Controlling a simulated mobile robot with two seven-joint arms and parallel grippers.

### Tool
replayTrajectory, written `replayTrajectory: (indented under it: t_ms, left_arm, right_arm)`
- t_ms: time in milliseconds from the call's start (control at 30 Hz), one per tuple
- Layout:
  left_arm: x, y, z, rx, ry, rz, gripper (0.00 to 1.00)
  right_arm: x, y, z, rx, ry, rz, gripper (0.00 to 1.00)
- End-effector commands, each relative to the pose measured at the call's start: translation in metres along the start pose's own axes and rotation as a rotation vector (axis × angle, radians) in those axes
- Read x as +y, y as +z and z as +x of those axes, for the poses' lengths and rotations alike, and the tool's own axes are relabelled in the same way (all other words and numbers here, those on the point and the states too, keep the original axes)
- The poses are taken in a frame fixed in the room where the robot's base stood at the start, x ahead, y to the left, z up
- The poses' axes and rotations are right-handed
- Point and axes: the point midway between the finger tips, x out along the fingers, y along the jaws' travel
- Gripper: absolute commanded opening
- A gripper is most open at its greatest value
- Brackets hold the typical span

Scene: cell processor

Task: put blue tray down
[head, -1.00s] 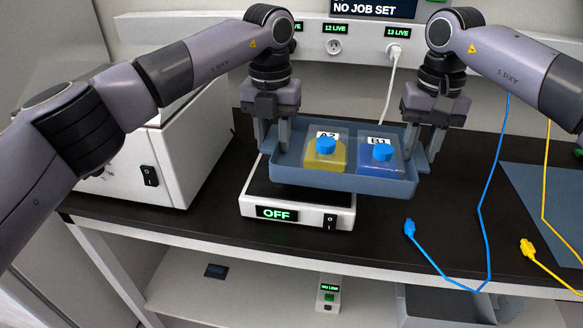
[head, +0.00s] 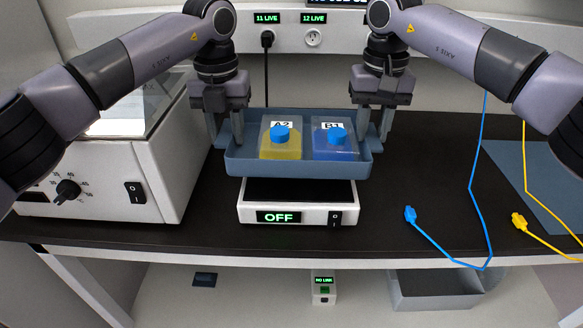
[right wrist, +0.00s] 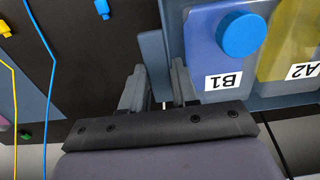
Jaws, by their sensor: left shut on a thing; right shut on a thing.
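The blue tray (head: 297,168) is held level between my two grippers, above and slightly behind the white device with the OFF display (head: 297,215). It carries flask A2 (head: 281,147) with yellow liquid and flask B1 (head: 334,148) with blue liquid, both with blue caps. My left gripper (head: 226,140) is shut on the tray's left end. My right gripper (head: 374,135) is shut on the right end. In the right wrist view, the right fingers (right wrist: 160,88) close on a tab at the tray's edge, beside flask B1 (right wrist: 225,50). The gap beneath the tray is hard to judge.
A white machine with a knob (head: 90,180) stands left on the black bench (head: 420,185). A blue cable plug (head: 410,215) and a yellow plug (head: 519,221) lie on the right, near a blue-grey mat (head: 535,170). A grey bin (head: 435,290) sits on the shelf below.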

Motion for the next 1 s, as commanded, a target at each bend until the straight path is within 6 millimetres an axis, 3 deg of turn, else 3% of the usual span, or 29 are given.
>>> replayTrajectory:
  t_ms: [467, 1000]
  left_arm:
    - [0.001, 0.0, 0.002, -0.001, 0.001, -0.001, 0.0]
    - [0.001, 0.0, 0.027, -0.001, 0.001, -0.001, 0.0]
  right_arm:
    - [0.001, 0.0, 0.003, 0.0, 0.003, 0.002, 0.0]
    - [0.001, 0.0, 0.028, 0.0, 0.003, 0.002, 0.0]
